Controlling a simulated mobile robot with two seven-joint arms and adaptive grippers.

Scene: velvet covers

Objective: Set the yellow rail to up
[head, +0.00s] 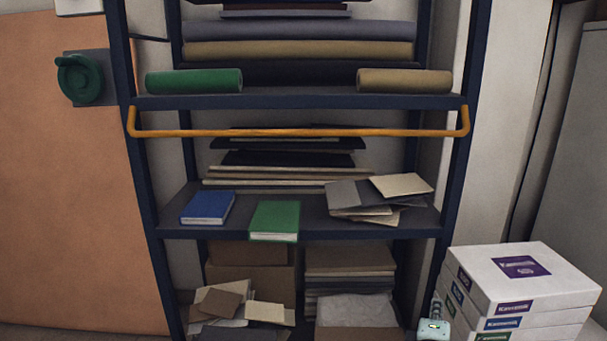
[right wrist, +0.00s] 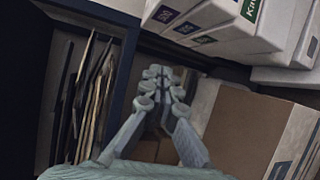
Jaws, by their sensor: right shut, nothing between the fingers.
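The yellow rail (head: 300,133) is a long bar across the front of the dark blue shelf rack, just below the edge of the upper shelf. Its two bent ends meet the rack posts, and the bar sits lower than those ends. My right gripper (head: 436,303) is low at the right of the head view, beside the white boxes and well below the rail. In the right wrist view, the right gripper (right wrist: 160,78) has its fingers together with nothing between them. The rail is not seen in the right wrist view. My left gripper is not in view.
The upper shelf (head: 300,101) holds a green roll (head: 194,81) and a tan roll (head: 404,81). Blue (head: 208,207) and green (head: 274,220) books lie on the shelf below. White boxes (head: 520,275) are stacked at the right. The space before the rail looks clear.

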